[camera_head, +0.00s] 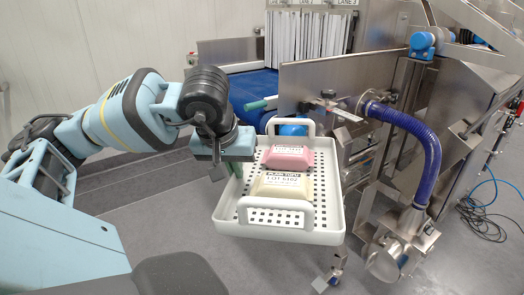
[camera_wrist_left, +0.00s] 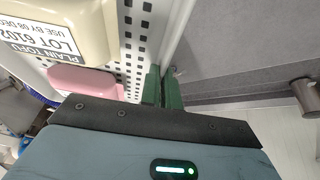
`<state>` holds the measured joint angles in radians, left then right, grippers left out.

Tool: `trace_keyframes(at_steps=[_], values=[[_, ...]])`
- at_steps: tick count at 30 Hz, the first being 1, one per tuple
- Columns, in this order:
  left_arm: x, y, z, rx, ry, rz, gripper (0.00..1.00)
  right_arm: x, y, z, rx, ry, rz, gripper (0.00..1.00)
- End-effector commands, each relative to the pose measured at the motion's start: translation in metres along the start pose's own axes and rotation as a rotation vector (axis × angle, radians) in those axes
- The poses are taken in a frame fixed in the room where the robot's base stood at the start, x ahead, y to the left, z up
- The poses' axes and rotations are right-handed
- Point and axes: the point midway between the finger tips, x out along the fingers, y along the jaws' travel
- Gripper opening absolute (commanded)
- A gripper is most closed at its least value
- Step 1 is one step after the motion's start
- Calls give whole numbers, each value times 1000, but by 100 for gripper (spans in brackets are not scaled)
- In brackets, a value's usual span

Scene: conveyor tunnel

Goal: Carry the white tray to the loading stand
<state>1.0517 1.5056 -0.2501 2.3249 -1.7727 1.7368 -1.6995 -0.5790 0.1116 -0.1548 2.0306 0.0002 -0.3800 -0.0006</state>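The white tray (camera_head: 224,215) is a perforated, shallow tray with two raised handles, in the middle of the head view. It holds a pink pack (camera_head: 288,157) and a cream pack (camera_head: 283,186), the cream one labelled plain tofu. My left gripper (camera_head: 236,172) is at the tray's left wall. In the left wrist view its green fingers (camera_wrist_left: 162,88) sit on either side of that wall, closed on it. The tray looks roughly level, above the grey floor; what is under it is hidden. I cannot pick out the loading stand. My right gripper is not in view.
A steel machine (camera_head: 455,125) with a blue hose (camera_head: 425,150) stands close to the tray's right. A blue conveyor belt (camera_head: 255,88) runs behind, into a strip curtain (camera_head: 305,38). Grey floor (camera_head: 165,225) lies open left of the tray. Cables (camera_head: 485,215) lie at far right.

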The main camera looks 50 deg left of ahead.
Motion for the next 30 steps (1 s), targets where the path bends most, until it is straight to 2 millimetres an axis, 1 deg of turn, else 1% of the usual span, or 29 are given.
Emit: trace_keyframes(at_steps=[1, 3, 5, 9, 13, 18, 21, 24, 27, 30], values=[[7, 11, 6, 42, -2, 26, 0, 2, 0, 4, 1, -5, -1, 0], [14, 25, 14, 110, -7, 47, 0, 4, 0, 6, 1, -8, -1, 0], [21, 38, 22, 176, -12, 69, 0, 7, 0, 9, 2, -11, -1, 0], [32, 72, 42, 341, -21, 122, 0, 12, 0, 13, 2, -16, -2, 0], [37, 106, 62, 507, -28, 176, 0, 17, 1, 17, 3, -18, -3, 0], [35, 148, 90, 717, -35, 246, 0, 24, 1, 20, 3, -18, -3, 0], [32, 166, 103, 817, -37, 278, 0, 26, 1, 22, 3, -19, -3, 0], [29, 179, 113, 889, -39, 301, 0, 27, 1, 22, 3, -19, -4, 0], [26, 186, 119, 934, -40, 317, 0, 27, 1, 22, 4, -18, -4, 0], [25, 190, 122, 953, -41, 323, 0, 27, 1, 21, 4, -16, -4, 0]])
